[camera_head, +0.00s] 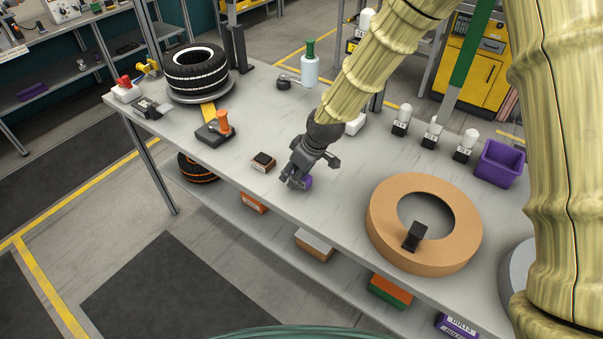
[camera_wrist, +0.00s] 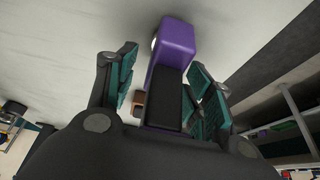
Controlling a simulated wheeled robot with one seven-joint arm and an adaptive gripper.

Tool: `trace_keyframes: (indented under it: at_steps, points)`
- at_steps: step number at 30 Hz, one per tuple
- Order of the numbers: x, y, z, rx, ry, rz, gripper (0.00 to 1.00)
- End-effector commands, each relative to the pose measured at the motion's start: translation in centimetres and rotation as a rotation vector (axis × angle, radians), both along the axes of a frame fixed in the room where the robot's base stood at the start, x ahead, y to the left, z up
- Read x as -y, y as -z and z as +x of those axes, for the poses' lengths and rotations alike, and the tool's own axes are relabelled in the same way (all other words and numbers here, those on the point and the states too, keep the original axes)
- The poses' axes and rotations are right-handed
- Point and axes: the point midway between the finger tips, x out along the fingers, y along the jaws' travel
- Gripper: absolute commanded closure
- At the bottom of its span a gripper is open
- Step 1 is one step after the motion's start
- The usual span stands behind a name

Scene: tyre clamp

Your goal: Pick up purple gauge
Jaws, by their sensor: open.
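The purple gauge (camera_head: 307,182) is on the grey table, mostly hidden behind my gripper (camera_head: 295,180) in the head view. In the wrist view the gauge shows as a purple block (camera_wrist: 176,42) with a black part (camera_wrist: 170,100) reaching toward my palm. My gripper (camera_wrist: 164,88) is open, with one teal-padded finger on each side of the gauge's black part. I see gaps between the pads and the gauge, so the fingers look apart from it.
A purple bin (camera_head: 501,163) and several white-topped bottles stand behind. A tyre (camera_head: 197,70) is at the far left.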

Motion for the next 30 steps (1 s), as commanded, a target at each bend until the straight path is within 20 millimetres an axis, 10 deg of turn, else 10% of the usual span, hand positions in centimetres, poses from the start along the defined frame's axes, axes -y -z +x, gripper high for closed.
trace_keyframes:
  at_steps: [3,11,30]
  points:
    - [0.0,0.0,0.0,0.0,0.0,0.0,0.52]
    - [0.0,0.0,0.0,0.0,0.0,0.0,0.99]
    - [0.0,-2.4,0.1,0.004,0.001,0.001,1.0]
